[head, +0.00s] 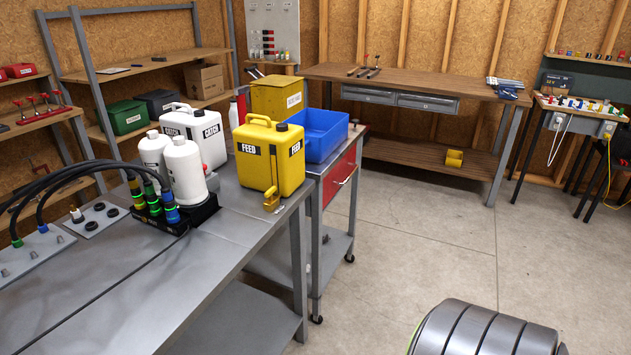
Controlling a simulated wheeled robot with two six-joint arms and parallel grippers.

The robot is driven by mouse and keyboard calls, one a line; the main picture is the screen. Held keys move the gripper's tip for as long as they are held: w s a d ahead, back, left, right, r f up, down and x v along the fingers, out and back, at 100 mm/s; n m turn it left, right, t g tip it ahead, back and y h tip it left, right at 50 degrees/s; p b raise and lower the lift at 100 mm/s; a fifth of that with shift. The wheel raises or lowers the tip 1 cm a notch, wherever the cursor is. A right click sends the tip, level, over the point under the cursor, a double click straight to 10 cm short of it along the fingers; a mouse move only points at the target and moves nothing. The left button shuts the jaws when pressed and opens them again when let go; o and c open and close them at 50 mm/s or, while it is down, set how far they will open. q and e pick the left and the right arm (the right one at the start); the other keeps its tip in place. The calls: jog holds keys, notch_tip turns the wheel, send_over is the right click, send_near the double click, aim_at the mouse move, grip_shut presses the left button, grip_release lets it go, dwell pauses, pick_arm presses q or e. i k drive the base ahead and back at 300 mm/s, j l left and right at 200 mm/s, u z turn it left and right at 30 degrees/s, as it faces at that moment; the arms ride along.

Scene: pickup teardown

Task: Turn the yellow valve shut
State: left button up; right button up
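A yellow jug marked FEED (262,163) stands upright at the right end of the grey metal bench (225,240). A small yellow fitting (271,201), which looks like the valve, sits at the foot of the jug's front, close to the bench edge. A thin upright strip rises above it against the jug. The fitting is too small to tell whether the valve is open or shut. Neither of my grippers shows in the head view.
White CATCH jug (205,140), white bottles (184,172) and a black block (195,212) with banded hoses stand left of the FEED jug. Behind it, a red-drawered cart (340,178) holds a blue bin (318,136). Concrete floor (420,230) is open to the right.

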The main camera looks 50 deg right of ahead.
aim_at(268, 195)
jog(key=z, duration=1.35)
